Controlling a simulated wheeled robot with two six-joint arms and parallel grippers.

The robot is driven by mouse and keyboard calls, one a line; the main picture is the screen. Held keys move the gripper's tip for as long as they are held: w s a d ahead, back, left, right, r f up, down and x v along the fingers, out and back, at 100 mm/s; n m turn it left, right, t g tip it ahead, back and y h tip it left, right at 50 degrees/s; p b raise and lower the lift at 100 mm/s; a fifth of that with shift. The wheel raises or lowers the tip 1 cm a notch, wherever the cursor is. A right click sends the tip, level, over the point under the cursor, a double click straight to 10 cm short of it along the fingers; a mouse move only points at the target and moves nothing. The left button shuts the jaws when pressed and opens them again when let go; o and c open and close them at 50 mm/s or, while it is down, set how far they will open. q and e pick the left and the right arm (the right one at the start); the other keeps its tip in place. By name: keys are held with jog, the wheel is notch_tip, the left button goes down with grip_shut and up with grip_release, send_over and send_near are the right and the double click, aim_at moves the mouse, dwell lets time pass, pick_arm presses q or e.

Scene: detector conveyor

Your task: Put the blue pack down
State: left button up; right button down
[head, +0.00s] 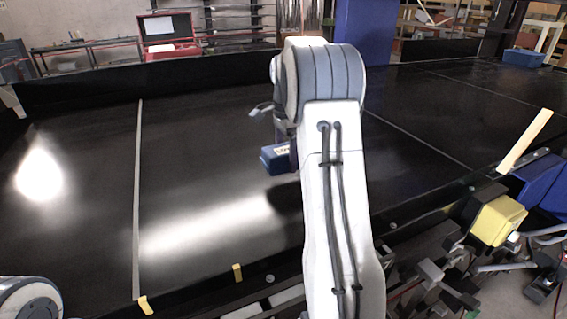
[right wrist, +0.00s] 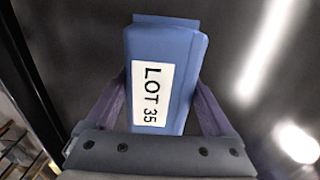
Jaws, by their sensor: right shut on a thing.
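The blue pack (head: 273,160) is in my right gripper over the black conveyor belt, partly hidden by my right arm in the head view. In the right wrist view the blue pack (right wrist: 183,50) sits between the two fingers, with a white label reading LOT 35. My right gripper (right wrist: 160,85) is shut on it. A dark shadow lies on the belt below and right of the pack, so it appears held above the surface; the exact gap cannot be told. Of my left arm only a part shows at the lower left corner; its gripper is out of view.
The black belt (head: 80,125) is bare around the pack, with pale lines across it. Low dark walls edge it. Another blue object (head: 523,57) is at the far right. A yellow block (head: 497,220) and dark machinery stand at the near right, outside the belt edge.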

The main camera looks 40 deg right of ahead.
jog(key=shift+w+f, duration=0.1)
jog(key=shift+w, duration=0.15)
notch_tip(320, 180, down, 3)
jog(key=shift+a+f+p, duration=0.1)
jog(key=shift+p, duration=0.6)
jog(key=shift+f, duration=0.45)
jog(key=shift+f, duration=0.1)
grip_release()
